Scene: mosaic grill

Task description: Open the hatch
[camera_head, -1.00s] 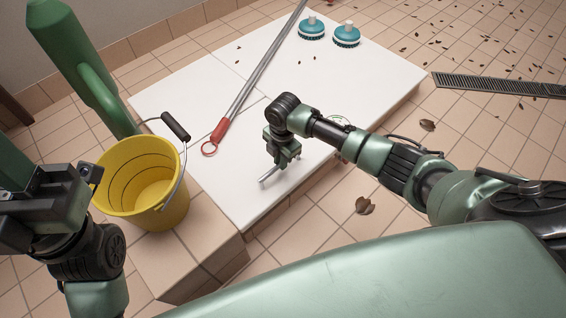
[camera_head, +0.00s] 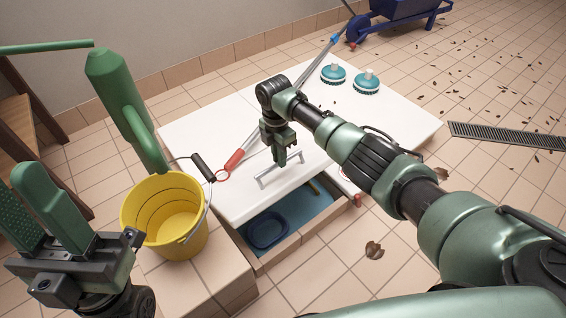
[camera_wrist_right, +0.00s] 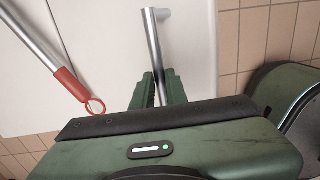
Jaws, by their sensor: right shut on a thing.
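The hatch (camera_head: 236,198) is a white panel, its near edge raised above the tiled box. A gap beneath it shows a blue tub (camera_head: 267,231) inside a tiled compartment. A silver bar handle (camera_head: 266,181) is fixed near the hatch's front edge and also shows in the right wrist view (camera_wrist_right: 155,42). My right gripper (camera_head: 283,161) is shut on this handle; in the wrist view its green fingers (camera_wrist_right: 160,88) are on either side of the bar. My left gripper (camera_head: 28,178) is at the lower left, open and empty, apart from the hatch.
A yellow bucket (camera_head: 135,213) stands left of the hatch on the tiled ledge. A red-ended pole (camera_head: 234,159) and two teal brushes (camera_head: 366,81) lie on the white top. A blue cart (camera_head: 398,10) stands at the back. Open floor with leaves lies to the right.

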